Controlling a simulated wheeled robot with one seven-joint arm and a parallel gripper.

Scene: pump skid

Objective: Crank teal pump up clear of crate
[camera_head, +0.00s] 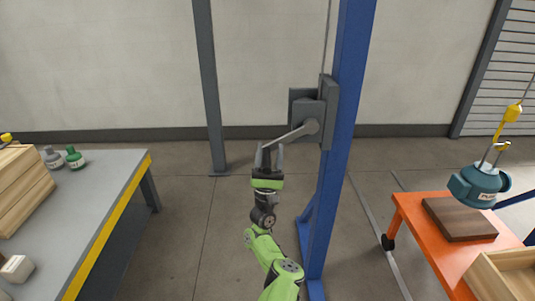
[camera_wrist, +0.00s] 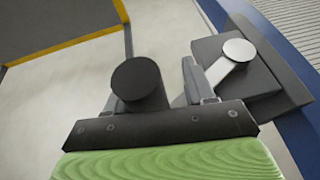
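My gripper (camera_head: 269,158) is at the crank's outer end. In the wrist view, the dark crank handle (camera_wrist: 137,80) stands between my fingers, with a visible gap to the right finger. The fingers look open around it.
The blue post (camera_head: 340,130) rises just right of my arm. An orange cart (camera_head: 405,205) carries a dark brown board (camera_head: 459,218). A grey bench (camera_head: 110,185) with a yellow edge, bottles and wooden boxes is at the left.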

